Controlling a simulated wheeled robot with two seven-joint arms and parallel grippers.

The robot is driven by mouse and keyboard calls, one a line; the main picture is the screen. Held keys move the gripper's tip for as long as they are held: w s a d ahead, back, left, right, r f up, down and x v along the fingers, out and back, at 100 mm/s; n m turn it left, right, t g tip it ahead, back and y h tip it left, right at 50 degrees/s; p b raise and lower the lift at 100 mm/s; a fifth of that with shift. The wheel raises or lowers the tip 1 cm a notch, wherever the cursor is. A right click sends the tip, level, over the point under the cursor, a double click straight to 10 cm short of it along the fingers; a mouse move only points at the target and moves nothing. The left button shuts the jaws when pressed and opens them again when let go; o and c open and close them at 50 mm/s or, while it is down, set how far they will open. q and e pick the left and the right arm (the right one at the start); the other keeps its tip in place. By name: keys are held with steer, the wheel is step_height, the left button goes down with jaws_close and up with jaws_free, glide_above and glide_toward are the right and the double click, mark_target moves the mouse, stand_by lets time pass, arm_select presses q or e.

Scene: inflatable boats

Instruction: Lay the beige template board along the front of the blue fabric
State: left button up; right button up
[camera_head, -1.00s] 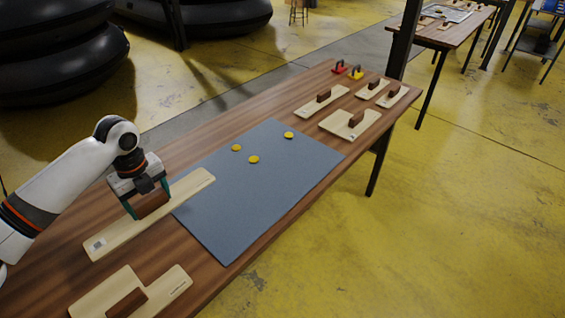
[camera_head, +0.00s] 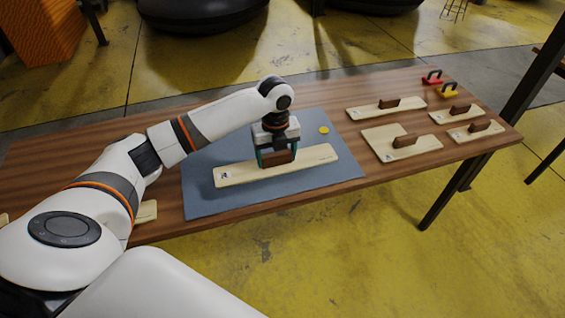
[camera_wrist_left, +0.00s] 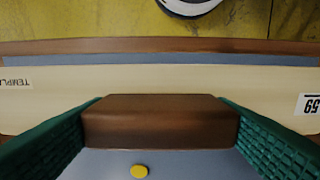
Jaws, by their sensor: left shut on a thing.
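The beige template board (camera_head: 235,177) is long and narrow, with a brown block handle on top. In the head view it is over the blue fabric (camera_head: 205,203), running along the fabric's front part, with a strip of blue in front of it. My left gripper (camera_head: 277,158) is shut on the board's brown handle (camera_wrist_left: 160,122). In the left wrist view the board (camera_wrist_left: 50,90) spans the picture, roughly parallel to the fabric edge (camera_wrist_left: 160,60). I cannot tell whether the board touches the fabric or hangs just above it. My right gripper is not in view.
A yellow disc (camera_head: 323,130) lies on the fabric; one also shows in the wrist view (camera_wrist_left: 139,171). Several other beige boards with brown handles, such as a wide one (camera_head: 380,148), lie at the table's right. Red (camera_head: 432,78) and yellow (camera_head: 449,90) handled items stand behind them.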

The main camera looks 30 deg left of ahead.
mark_target(274, 165)
arm_select(q)
steer(key=f, duration=0.4)
steer(key=shift+s+a, duration=0.1)
steer(key=shift+a, duration=0.2)
step_height(274, 165, down, 4)
steer(key=shift+d+r+p, duration=0.15)
steer(key=shift+r+p, duration=0.05)
steer(key=shift+p, duration=0.15)
steer(key=shift+f, duration=0.15)
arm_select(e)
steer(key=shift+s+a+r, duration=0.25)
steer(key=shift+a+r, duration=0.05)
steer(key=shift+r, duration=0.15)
arm_select(q)
steer(key=shift+f, duration=0.1)
steer(key=o, duration=1.1)
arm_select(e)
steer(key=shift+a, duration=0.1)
arm_select(q)
steer(key=shift+r, duration=0.4)
step_height(274, 165, up, 12)
steer(key=shift+f+b, duration=0.25)
steer(key=shift+b, duration=0.15)
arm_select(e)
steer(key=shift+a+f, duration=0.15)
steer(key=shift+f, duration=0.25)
